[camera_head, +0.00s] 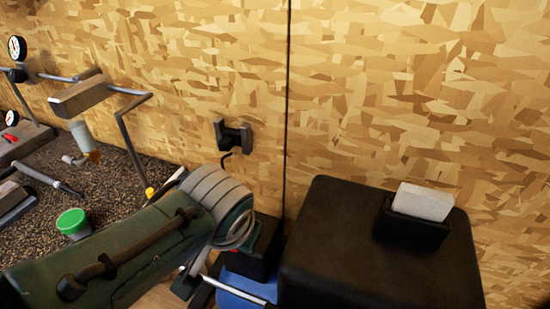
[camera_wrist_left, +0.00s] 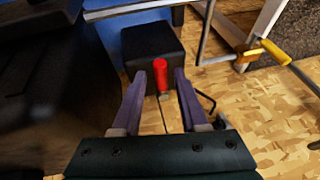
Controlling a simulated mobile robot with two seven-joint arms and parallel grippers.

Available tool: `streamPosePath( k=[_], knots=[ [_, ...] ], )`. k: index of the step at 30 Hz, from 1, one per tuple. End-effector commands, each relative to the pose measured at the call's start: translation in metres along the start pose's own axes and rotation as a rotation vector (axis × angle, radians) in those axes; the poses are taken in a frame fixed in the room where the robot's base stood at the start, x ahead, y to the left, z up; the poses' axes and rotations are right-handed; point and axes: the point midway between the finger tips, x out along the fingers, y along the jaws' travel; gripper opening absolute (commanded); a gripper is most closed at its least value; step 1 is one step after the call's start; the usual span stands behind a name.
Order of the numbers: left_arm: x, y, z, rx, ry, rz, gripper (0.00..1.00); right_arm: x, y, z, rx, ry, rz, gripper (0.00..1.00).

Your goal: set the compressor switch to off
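The compressor shows as a blue tank (camera_wrist_left: 130,38) with a black switch box (camera_wrist_left: 152,45) on it in the left wrist view. A red switch lever (camera_wrist_left: 161,78) stands out from the box. Contact cannot be told. In the head view, my green left arm hides the gripper and most of the compressor; part of the blue tank (camera_head: 238,284) and black box (camera_head: 254,256) show. My right gripper is not in view.
A large black cabinet (camera_head: 375,255) with a small holder and white block stands right of the compressor. A chipboard wall with a black wall plug (camera_head: 233,135) is behind. At left, a bench holds a green-lidded cup (camera_head: 72,222), tools and gauges.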

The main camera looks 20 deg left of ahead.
Motion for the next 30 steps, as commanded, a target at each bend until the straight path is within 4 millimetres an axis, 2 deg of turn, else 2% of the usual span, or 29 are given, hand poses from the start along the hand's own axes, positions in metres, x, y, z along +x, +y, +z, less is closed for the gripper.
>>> streamPosePath(
  k=[11, 14, 21, 30],
  knots=[
    [-0.004, 0.0, 0.0, 0.001, 0.0, -0.001, 0.51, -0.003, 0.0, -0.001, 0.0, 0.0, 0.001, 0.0],
    [-0.014, -0.001, -0.001, 0.001, 0.001, 0.0, 0.51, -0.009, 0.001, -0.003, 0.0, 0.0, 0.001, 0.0],
    [-0.054, -0.001, -0.001, 0.0, 0.001, 0.001, 0.51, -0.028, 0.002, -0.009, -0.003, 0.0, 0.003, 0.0],
    [-0.092, 0.0, 0.0, 0.002, 0.001, 0.0, 0.51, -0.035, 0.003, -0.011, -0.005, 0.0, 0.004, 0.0]
  ],
)
